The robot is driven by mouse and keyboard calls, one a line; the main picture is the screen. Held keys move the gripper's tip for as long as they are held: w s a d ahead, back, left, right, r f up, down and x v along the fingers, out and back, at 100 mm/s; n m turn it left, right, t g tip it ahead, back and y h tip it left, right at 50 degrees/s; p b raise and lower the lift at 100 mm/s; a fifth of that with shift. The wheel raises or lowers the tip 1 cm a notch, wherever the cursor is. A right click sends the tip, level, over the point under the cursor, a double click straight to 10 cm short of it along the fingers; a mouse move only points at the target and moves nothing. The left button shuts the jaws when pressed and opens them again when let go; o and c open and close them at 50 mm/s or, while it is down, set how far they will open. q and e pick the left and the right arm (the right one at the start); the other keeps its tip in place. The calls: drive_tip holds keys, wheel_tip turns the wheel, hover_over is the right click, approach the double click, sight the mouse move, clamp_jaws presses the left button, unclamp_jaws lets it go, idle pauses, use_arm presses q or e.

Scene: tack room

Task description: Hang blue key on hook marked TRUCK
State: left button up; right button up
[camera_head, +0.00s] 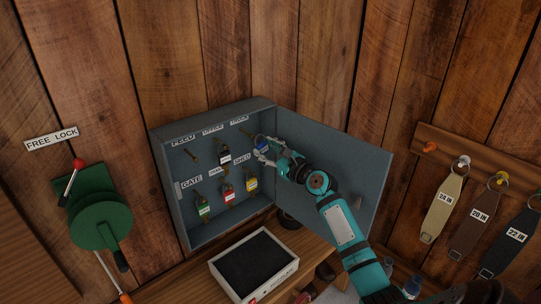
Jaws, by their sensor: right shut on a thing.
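My right gripper (264,153) is inside the open key cabinet (222,226), at the right end of the upper row. It is shut on the blue key (262,143), of which only a small blue part shows between the fingers. The label marked TRUCK (239,120) is at the top right of the back panel, above and left of the gripper. A hook (245,132) shows just below that label. I cannot tell whether the key touches it. My left gripper is not in view.
The FEED hook (191,153) is bare. Keys with black (225,158), green (204,209), red (228,198) and yellow (251,184) tags hang nearby. The cabinet door (345,165) stands open at the right. A dark-lined tray (285,268) sits on the shelf below.

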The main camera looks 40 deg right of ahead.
drive_tip(key=shift+w+a+f+b, duration=0.1)
drive_tip(key=shift+w+f+b, duration=0.1)
drive_tip(key=shift+w+b, duration=0.85)
drive_tip(key=shift+w+f, duration=0.1)
drive_tip(key=shift+w, duration=0.65)
drive_tip(key=shift+w+a+f+b, duration=0.1)
drive_tip(key=shift+w+f+b, duration=0.15)
drive_tip(key=shift+w, duration=0.45)
drive_tip(key=o, duration=1.2)
